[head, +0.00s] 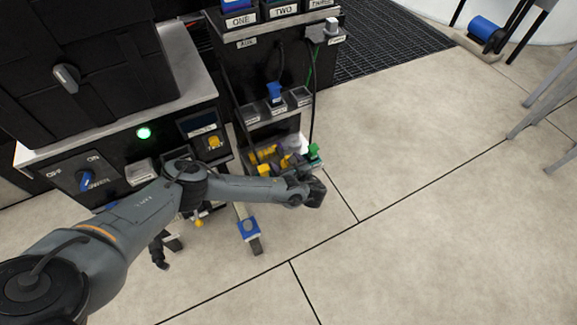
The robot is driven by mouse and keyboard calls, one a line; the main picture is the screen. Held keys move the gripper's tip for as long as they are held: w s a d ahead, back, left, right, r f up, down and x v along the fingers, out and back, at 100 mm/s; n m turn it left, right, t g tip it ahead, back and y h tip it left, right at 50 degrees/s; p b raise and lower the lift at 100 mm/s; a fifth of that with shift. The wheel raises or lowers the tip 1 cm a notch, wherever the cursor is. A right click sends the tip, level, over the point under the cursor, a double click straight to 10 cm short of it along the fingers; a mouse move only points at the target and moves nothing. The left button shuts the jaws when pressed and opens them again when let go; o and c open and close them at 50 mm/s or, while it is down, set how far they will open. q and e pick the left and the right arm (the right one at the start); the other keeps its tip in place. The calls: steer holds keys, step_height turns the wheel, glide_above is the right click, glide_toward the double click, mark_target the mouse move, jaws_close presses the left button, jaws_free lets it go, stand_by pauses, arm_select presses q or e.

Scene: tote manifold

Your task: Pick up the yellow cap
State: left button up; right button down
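Small yellow pieces (265,152) lie in a low tote at the front of the black machine, in the middle of the head view. One yellow piece (264,169) is at its near edge; I cannot tell which is the cap. A green piece (314,151) is at the right end of the tote. My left arm reaches in from the left, and its gripper (312,190) is just in front of the tote's right part, partly hiding it. Its fingers are too dark and small to tell open from shut. My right gripper is not in view.
The black machine (90,65) has a blue ON/OFF switch (86,180) and a lit green lamp (144,133). Slots labelled ONE and TWO are above the tote. A blue-topped caster (248,226) stands below.

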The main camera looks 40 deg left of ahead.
arm_select(q)
steer(key=c, duration=1.1)
steer(key=shift+o, duration=0.2)
